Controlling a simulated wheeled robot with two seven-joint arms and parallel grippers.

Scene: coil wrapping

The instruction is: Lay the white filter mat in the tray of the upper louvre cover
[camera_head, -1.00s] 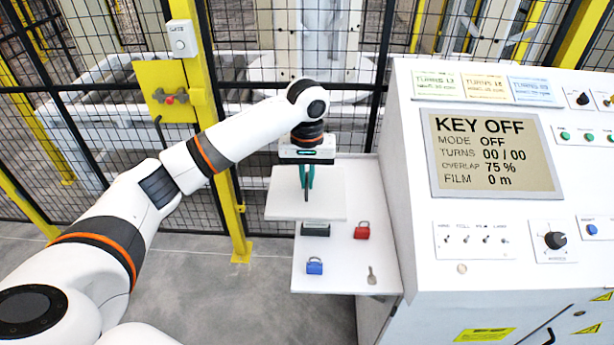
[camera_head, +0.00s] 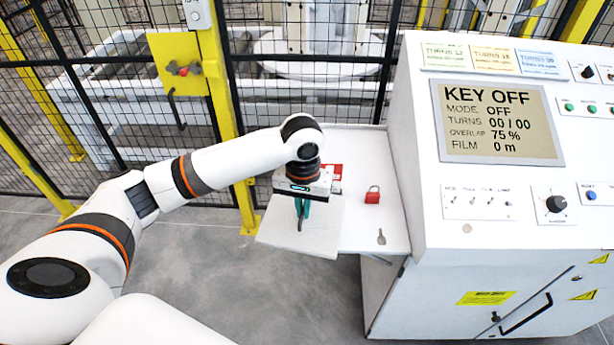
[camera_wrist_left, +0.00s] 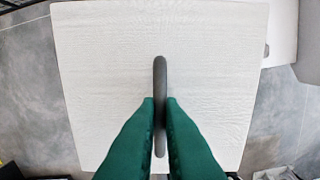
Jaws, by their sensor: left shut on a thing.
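The white filter mat (camera_head: 325,228) is a flat, pale square with a dark grey upright grip (camera_wrist_left: 160,68) at its middle. My left gripper (camera_head: 301,214) is shut on this grip and holds the mat roughly level. In the left wrist view the green fingers (camera_wrist_left: 160,104) close on the grip from both sides, and the mat (camera_wrist_left: 100,60) fills most of the picture. The mat is over the left edge of a white shelf and partly over the floor. I cannot make out the upper louvre cover or its tray. My right gripper is not in view.
On the white shelf (camera_head: 365,145) are a red padlock (camera_head: 372,196), a small key (camera_head: 381,237) and a red-and-white item (camera_head: 335,172) partly behind my gripper. A control console (camera_head: 480,190) stands at right. A mesh fence with a yellow post (camera_head: 222,100) stands behind; bare floor lies in front.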

